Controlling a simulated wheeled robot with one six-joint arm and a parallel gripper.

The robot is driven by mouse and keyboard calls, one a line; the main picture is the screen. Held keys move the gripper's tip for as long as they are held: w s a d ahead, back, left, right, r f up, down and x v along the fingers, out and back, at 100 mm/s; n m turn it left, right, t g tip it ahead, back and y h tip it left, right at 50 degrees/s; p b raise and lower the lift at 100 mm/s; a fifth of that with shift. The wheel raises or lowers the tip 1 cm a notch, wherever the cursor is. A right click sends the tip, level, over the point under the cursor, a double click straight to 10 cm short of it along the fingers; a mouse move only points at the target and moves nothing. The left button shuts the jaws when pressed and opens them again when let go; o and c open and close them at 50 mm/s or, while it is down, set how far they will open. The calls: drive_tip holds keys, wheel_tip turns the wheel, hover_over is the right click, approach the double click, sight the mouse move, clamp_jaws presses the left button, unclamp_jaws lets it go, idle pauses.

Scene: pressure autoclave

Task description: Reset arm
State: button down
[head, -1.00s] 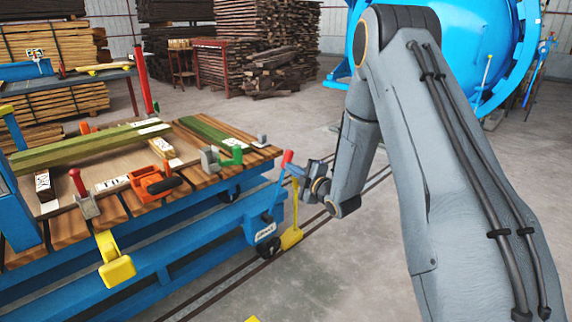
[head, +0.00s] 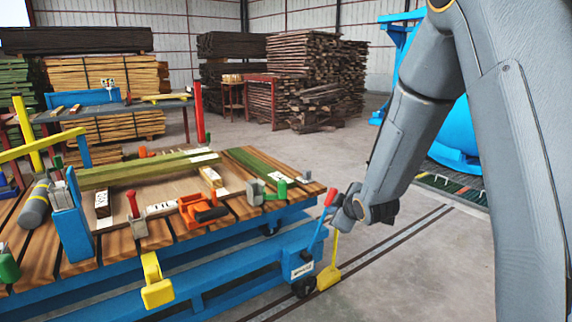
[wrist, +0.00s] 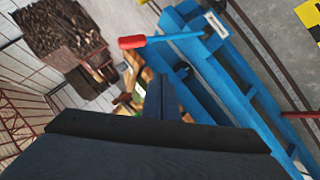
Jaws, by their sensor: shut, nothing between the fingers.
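My arm reaches down the right side of the head view. My gripper (head: 342,212) is at its lower end, small and partly turned away. It is beside a red-handled lever (head: 329,197) at the right end of the blue cart (head: 225,282). In the wrist view, my gripper's dark fingers (wrist: 161,97) are together with nothing seen between them. The lever's red grip (wrist: 132,42) and blue rod lie beyond the fingertips, apart from them in the picture. I cannot tell the exact gap.
The slatted cart top holds clamps, green beams (head: 150,169) and an orange tool (head: 200,210). A yellow pedal (head: 328,278) stands at the cart's right end, near floor rails (head: 415,228). A blue autoclave (head: 458,135) is behind my arm. Open floor lies centrally; wood stacks (head: 315,85) stand behind.

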drive_tip(key=s+a+r+m+g+h, duration=0.1)
drive_tip(key=s+r+m+g, duration=0.2)
drive_tip(key=s, duration=1)
drive_tip(key=s+a+r+m+g, duration=0.15)
drive_tip(key=s+m+g, duration=0.25)
drive_tip(key=s, duration=1)
drive_tip(key=s+a+r+m+g+h, duration=0.1)
drive_tip(key=s+a+r+m+g, duration=0.2)
drive_tip(key=s, duration=1)
drive_tip(key=d+r+m+g+p, duration=0.1)
drive_tip(key=d+r+p, duration=0.5)
drive_tip(key=p, duration=1)
drive_tip(key=d+m, duration=0.1)
drive_tip(key=d, duration=0.2)
drive_tip(key=shift+d+r+m, duration=0.2)
drive_tip(key=shift+r+m, duration=0.1)
